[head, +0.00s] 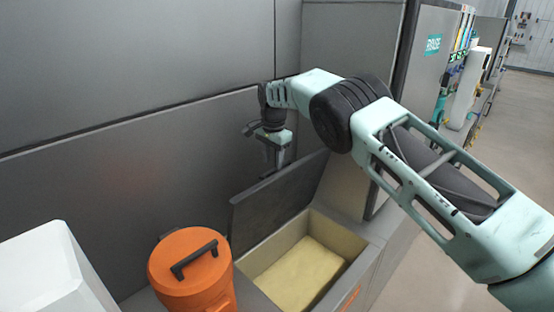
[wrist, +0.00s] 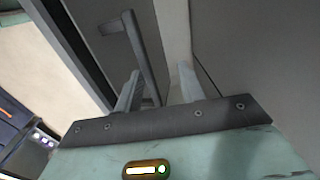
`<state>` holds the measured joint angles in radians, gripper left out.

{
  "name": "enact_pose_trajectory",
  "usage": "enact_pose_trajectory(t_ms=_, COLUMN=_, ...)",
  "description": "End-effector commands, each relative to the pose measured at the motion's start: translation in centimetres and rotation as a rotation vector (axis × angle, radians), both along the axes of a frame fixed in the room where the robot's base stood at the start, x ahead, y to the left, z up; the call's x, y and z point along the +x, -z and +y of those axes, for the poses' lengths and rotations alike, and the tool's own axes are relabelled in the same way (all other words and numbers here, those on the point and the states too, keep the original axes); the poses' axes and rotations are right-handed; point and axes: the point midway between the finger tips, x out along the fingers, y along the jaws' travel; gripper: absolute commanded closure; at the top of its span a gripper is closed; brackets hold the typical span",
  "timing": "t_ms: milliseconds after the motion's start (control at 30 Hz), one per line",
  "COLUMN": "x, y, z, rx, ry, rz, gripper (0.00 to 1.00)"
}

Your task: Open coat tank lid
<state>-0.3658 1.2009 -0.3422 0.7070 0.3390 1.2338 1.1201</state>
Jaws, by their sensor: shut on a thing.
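The coat tank (head: 372,262) is a grey box in the lower middle of the head view, with pale yellow material inside. Its dark grey lid (head: 275,203) stands raised, close to upright, along the back edge of the opening. My gripper (head: 277,166) is at the lid's upper edge, on the wall side, pointing down. In the wrist view my two fingers (wrist: 158,88) are on either side of a dark grey bar handle (wrist: 145,60), and the gripper is shut on it. The exact contact is partly hidden.
An orange canister (head: 190,270) with a black handle stands left of the tank. A white box (head: 50,270) is at the lower left. A grey panel wall (head: 130,150) rises close behind. Open floor (head: 500,150) lies at the right, past my arm.

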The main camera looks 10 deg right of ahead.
Motion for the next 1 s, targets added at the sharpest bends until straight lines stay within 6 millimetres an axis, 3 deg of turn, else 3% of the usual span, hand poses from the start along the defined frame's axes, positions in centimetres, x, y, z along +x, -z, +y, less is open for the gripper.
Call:
enact_pose_trajectory(t_ms=33, x=-1.0, y=3.5, z=0.2, rx=-0.003, ry=0.0, rz=0.044, gripper=0.67)
enact_pose_trajectory(t_ms=567, x=-1.0, y=3.3, z=0.3, rx=-0.002, ry=-0.006, rz=0.043, gripper=0.67)
enact_pose_trajectory(t_ms=767, x=-1.0, y=1.0, z=0.3, rx=-0.001, ry=-0.006, rz=0.035, gripper=0.67)
enact_pose_trajectory(t_ms=1000, x=-1.0, y=-5.1, z=0.1, rx=0.001, ry=-0.004, rz=0.019, gripper=0.67)
